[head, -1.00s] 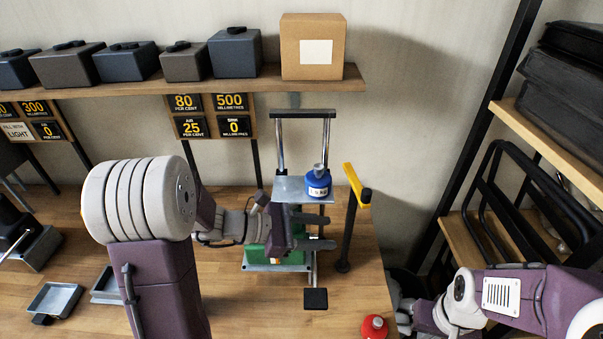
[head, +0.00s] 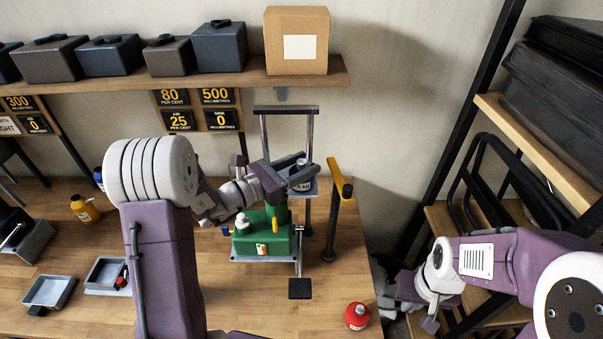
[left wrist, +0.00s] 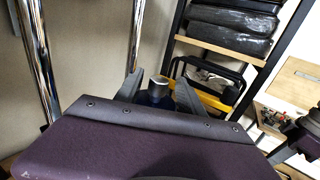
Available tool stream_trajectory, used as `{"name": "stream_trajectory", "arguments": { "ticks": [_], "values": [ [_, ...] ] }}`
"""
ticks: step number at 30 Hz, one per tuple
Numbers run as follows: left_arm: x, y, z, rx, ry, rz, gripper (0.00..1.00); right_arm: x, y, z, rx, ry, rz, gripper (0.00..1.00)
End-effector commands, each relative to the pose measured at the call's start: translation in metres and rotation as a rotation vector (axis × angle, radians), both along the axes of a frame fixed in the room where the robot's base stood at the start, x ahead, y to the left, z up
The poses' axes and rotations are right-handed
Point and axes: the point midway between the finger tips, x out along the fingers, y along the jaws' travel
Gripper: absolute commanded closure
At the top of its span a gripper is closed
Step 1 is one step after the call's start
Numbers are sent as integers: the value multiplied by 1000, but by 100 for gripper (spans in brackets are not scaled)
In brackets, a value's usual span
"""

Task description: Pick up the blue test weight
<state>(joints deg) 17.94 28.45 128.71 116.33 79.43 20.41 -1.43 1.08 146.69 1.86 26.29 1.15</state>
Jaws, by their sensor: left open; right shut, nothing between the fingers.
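The blue test weight (head: 303,187), with a grey neck, stands on the raised grey plate (head: 308,203) of the stand behind the green unit. My left gripper (head: 297,172) is open at the weight, its fingers partly covering it. In the left wrist view the weight (left wrist: 157,96) shows between the two spread fingers, its lower part hidden by the gripper body. I cannot tell whether the fingers touch it. My right gripper (head: 388,299) is shut and empty, low at the right beyond the bench edge and only partly clear to see.
A yellow-topped black post (head: 341,187) stands close right of the plate. The green unit (head: 262,238) is in front. A red weight (head: 357,316) stands near the bench's right edge. A yellow weight (head: 84,208) and trays (head: 48,291) are left. A shelf (head: 205,80) runs above.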

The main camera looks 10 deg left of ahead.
Motion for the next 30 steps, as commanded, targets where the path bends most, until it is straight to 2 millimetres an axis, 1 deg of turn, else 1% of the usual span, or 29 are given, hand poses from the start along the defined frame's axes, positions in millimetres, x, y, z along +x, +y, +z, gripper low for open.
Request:
{"name": "stream_trajectory", "arguments": {
  "ticks": [1,5,11,12,14,15,17,30],
  "values": [
    [6,-8,6,0,3,-5,54,0,0,12,0,-1,0,100],
    [18,-18,3,0,0,-2,54,0,0,15,0,0,0,100],
    [20,-19,1,1,-1,0,54,0,0,13,0,0,0,100],
    [20,-19,1,1,-1,0,57,0,0,13,0,0,0,100],
    [19,-19,1,1,-1,0,73,0,0,13,0,0,0,100],
    [19,-19,1,1,-1,0,84,0,0,13,0,0,0,100],
    [19,-19,1,1,-1,-1,100,0,0,13,0,0,0,100],
    [19,-19,0,1,0,-1,100,0,0,13,0,0,0,100]
  ]
}}
